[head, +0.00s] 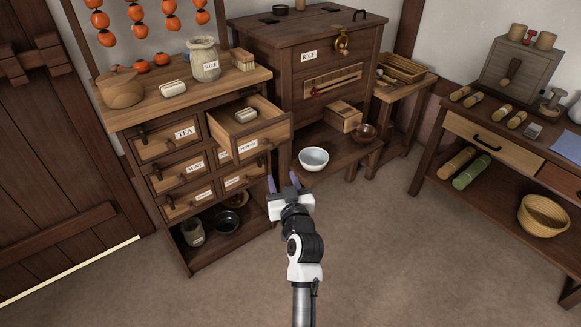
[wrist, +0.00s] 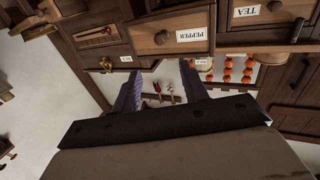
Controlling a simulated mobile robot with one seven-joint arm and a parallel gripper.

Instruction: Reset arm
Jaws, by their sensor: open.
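My gripper (head: 284,184) is in front of the drawer chest (head: 262,200), at its lower right side, left of the low bench. Its two purple-grey fingers stand apart with nothing between them. In the wrist view the open fingers (wrist: 160,95) point toward the wooden furniture, and the picture is upside down. The top right drawer (head: 272,127) of the chest is pulled out and holds a small pale block (head: 246,115). In the wrist view a drawer front with a PEPPER label (wrist: 170,38) shows close beyond the fingers.
A side table (head: 490,147) with a lower shelf stands at right. The floor (head: 390,250) between is clear.

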